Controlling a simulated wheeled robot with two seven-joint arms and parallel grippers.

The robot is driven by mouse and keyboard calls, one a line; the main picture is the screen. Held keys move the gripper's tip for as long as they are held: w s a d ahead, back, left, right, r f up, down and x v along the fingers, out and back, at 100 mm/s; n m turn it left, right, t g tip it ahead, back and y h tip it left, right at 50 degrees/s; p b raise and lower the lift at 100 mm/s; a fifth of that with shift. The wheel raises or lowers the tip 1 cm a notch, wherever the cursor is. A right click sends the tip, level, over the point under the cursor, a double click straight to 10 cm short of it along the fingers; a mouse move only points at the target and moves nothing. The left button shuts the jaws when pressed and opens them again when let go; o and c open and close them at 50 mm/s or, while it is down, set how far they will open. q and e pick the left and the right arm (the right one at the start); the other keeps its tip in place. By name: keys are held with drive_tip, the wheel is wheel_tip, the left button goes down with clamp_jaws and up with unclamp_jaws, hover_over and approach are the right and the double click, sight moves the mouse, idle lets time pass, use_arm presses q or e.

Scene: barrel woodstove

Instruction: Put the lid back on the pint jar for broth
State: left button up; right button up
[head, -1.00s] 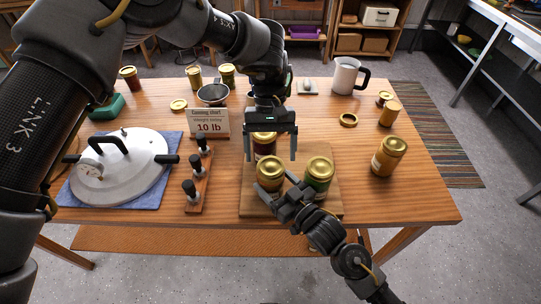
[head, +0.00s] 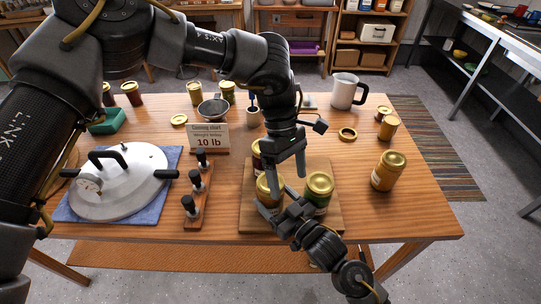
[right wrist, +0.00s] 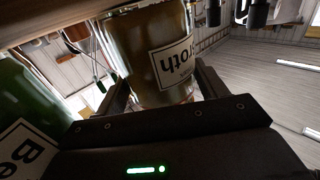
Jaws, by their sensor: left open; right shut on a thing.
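The broth jar (head: 266,192), labelled "Broth" in the right wrist view (right wrist: 160,55), stands at the front left of the wooden board (head: 325,223). Its top looks gold in the head view, partly hidden by my left finger. My right gripper (head: 276,213) is shut on the jar low from the front; its fingers flank the glass in the right wrist view. My left gripper (head: 289,174) is open, just above and right of the jar top, with no lid visible between its fingers. A flat gold lid (head: 179,121) and a gold ring (head: 347,134) lie on the table.
A green jar (head: 318,192) stands close right of the broth jar, and a dark jar (head: 257,158) stands behind. The pressure canner lid (head: 125,185) and weight rack (head: 197,195) are left. The right front table is clear.

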use_arm(q)
drive_tip(key=m+t, duration=0.1)
drive_tip(key=m, duration=1.1)
drive_tip(key=w+a+r+m+t, duration=0.1)
drive_tip(key=m, duration=1.1)
drive_tip(key=a+r+m+t+y, duration=0.1)
drive_tip(key=m, duration=1.1)
drive_tip(key=shift+w+r+t, duration=0.15)
drive_tip(key=shift+r+t, duration=0.1)
drive_tip(key=shift+t, duration=0.05)
drive_tip(key=n, duration=0.5)
drive_tip(key=shift+w+a+r+t, duration=0.1)
drive_tip(key=shift+w+a+t, duration=0.2)
drive_tip(key=shift+w+a, duration=0.1)
drive_tip(key=n, duration=0.4)
drive_tip(key=w+a+n, duration=0.1)
drive_tip(key=n, duration=0.2)
drive_tip(key=shift+a+t+y, duration=0.1)
drive_tip(key=shift+t+y, duration=0.3)
drive_tip(key=n, duration=0.4)
drive_tip(key=shift+w, duration=0.15)
